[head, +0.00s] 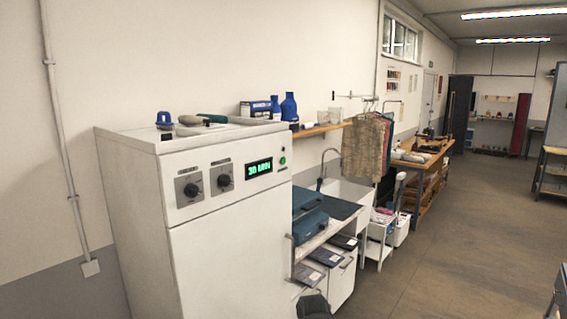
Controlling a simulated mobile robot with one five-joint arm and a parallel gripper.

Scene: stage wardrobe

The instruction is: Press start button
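A tall white machine (225,255) stands at the left in the head view. Its upper front panel has two dark dials (192,190) and a display (258,169) with green characters that seem to read "30 MIN". A small round green button (282,160) sits at the panel's right end, with a smaller dark mark above it. The label near the button is too small to read. Nothing touches the button or covers it. No gripper fingers show; a dark rounded shape at the bottom edge may be part of my arm, but I cannot tell.
A blue-topped item and cloths lie on the machine's top. To its right are a shelf with blue bottles (289,107), a rack with a dark-blue-topped cart (310,228), a sink (345,190) and hanging garments (365,148). The floor (470,225) on the right is open.

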